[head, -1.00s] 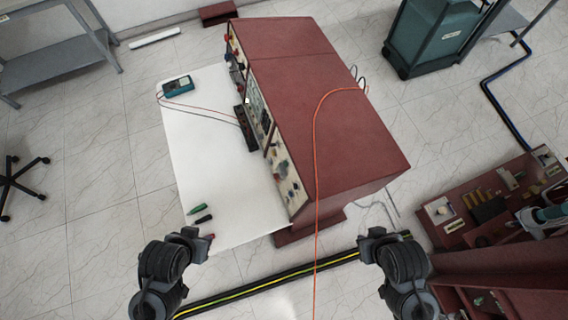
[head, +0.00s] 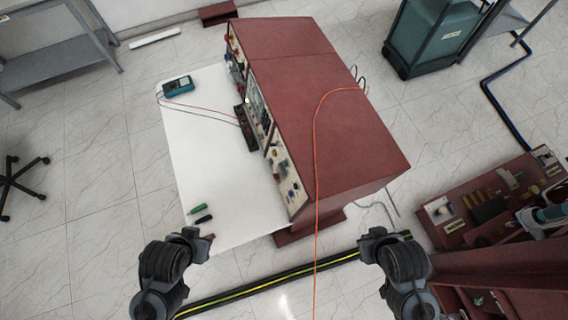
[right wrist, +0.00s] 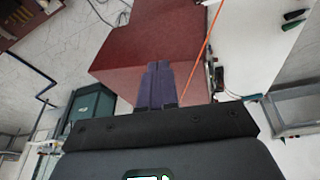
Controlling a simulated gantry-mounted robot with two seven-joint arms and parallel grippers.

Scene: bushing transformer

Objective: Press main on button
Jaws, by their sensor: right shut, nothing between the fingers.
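The dark red console (head: 330,110) stands in the middle of the head view. Its pale control panel (head: 285,175) faces left and carries several knobs, switches and meters, seen at a steep angle. I cannot tell which control is the main on button. My right gripper (right wrist: 159,68) shows in the right wrist view, with its two dark fingers together and empty. The red console (right wrist: 130,60) lies beyond the fingertips, apart from them as far as I can see.
A white board (head: 205,150) holds a teal multimeter (head: 178,86) and screwdrivers (head: 198,209). An orange cable (head: 316,150) crosses the console. A black-yellow cable strip (head: 270,285) lies on the floor in front. A red bench (head: 470,235) stands right, a green cabinet (head: 430,35) behind.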

